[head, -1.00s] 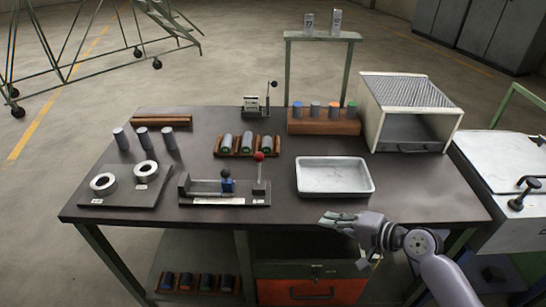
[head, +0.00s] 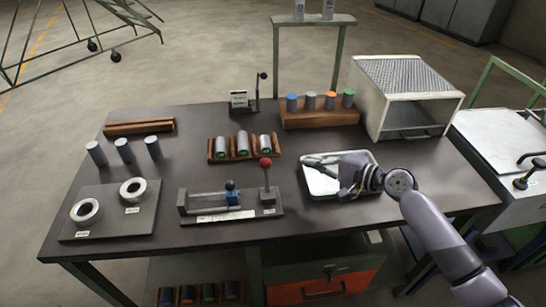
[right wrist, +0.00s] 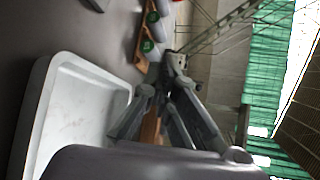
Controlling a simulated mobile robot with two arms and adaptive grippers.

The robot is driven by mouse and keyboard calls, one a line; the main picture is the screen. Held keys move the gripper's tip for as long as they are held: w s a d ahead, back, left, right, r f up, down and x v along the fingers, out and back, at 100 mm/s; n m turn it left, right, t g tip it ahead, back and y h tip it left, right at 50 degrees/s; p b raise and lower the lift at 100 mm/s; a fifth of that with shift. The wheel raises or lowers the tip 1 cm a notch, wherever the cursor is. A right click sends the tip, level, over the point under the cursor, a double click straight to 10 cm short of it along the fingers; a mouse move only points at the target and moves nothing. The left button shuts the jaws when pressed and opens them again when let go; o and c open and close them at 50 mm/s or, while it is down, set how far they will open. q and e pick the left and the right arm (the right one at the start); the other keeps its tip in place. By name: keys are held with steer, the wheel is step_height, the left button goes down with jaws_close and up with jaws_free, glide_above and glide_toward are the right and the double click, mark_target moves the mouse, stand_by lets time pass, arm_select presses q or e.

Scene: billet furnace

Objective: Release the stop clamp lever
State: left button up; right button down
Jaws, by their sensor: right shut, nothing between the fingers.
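A slide fixture (head: 230,217) sits near the table's front edge in the head view. At its right end stands an upright lever with a red ball (head: 265,163). On its rail is a blue block (head: 232,198) with a black-knobbed lever (head: 230,185); I cannot tell which of the two is the stop clamp lever. My right gripper (head: 320,163) is shut and empty over the white tray, right of the red-ball lever and apart from it. Its fingers (right wrist: 165,95) also show in the right wrist view. My left gripper is out of view.
The white tray (head: 325,190) lies right of the fixture. A wooden rack of cylinders (head: 245,157) is behind it. A plate with two rings (head: 110,225) lies to the left. A mesh-topped box (head: 405,95) stands at the back right.

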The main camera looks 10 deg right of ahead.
mark_target(266, 176)
steer(key=p+x, duration=0.1)
steer(key=x, duration=0.9)
steer(key=shift+r, duration=0.15)
steer(key=s+p, duration=0.1)
steer(key=s+a+r+p, duration=0.1)
steer(key=s+p, duration=0.1)
steer(key=shift+a+r, duration=0.1)
steer(key=shift+a, duration=0.05)
steer(key=shift+s+a+r, duration=0.1)
steer(key=shift+s+a, duration=0.05)
steer(key=shift+s, duration=0.2)
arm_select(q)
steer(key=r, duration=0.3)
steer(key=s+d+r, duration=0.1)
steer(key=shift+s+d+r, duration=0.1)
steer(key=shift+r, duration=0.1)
arm_select(e)
steer(key=shift+w, duration=0.1)
steer(key=shift+a, duration=0.1)
